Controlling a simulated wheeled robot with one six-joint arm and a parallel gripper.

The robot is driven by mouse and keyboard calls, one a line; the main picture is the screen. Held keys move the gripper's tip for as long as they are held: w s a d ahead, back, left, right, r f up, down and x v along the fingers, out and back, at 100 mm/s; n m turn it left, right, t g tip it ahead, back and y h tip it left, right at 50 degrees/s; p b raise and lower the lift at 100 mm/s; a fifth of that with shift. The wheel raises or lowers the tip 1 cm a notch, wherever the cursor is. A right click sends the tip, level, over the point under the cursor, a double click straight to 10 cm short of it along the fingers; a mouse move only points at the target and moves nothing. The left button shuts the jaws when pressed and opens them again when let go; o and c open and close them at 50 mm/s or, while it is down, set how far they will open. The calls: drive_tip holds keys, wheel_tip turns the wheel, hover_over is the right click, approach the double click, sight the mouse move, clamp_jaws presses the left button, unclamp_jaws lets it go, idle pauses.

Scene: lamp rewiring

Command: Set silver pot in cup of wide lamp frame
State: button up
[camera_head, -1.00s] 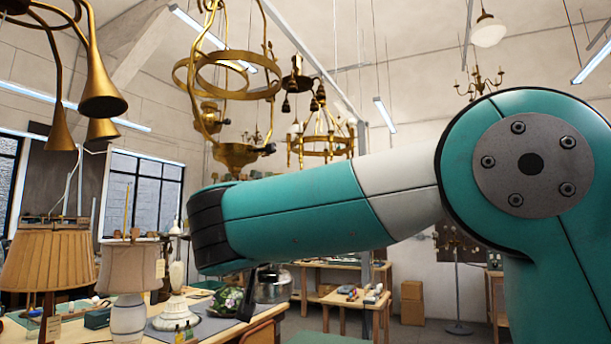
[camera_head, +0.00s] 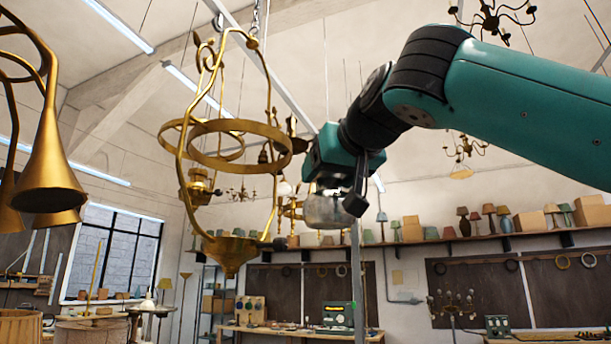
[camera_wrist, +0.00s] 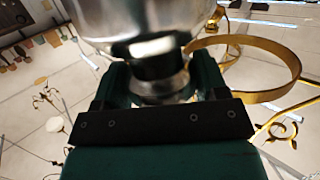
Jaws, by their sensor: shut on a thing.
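The silver pot (camera_head: 326,212) is held in my gripper (camera_head: 338,188), which is shut on it. In the wrist view the pot (camera_wrist: 145,25) fills the top middle, between the fingers of my gripper (camera_wrist: 155,80). The wide lamp frame (camera_head: 240,128), of brass with rings and curved arms, hangs left of my gripper in the head view. Its cup (camera_head: 230,250) is at the bottom of the frame, lower and left of the pot, apart from it. The inside of the cup is hidden from this low angle. In the wrist view, the frame's brass ring (camera_wrist: 290,65) shows at the right.
Brass horn-shaped lamps (camera_head: 52,165) hang at the far left. A smaller brass fixture (camera_head: 196,187) hangs behind the frame. A shelf (camera_head: 480,240) with small lamps and boxes runs along the back wall. Open air lies between the pot and the cup.

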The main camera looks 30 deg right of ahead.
drive_tip(key=shift+w+d+r, duration=0.1)
drive_tip(key=shift+w+r, duration=0.15)
drive_tip(key=shift+w, duration=0.25)
drive_tip(key=shift+w+a+f+p, duration=0.1)
drive_tip(key=shift+w+a+p, duration=0.5)
drive_tip(key=shift+w+a, duration=0.65)
drive_tip(key=w+a+f, duration=0.1)
drive_tip(key=w+a, duration=0.1)
drive_tip(key=w, duration=0.2)
drive_tip(key=w+a+f+p, duration=0.1)
drive_tip(key=w+a, duration=0.2)
drive_tip(key=w, duration=0.1)
drive_tip(key=w+a+f+p, duration=0.1)
drive_tip(key=w+a, duration=0.2)
drive_tip(key=w, duration=0.1)
drive_tip(key=shift+f, duration=0.2)
drive_tip(key=shift+f, duration=0.2)
idle(0.4)
drive_tip(key=o, duration=1.5)
drive_tip(key=shift+a, duration=0.1)
drive_tip(key=shift+s, duration=0.1)
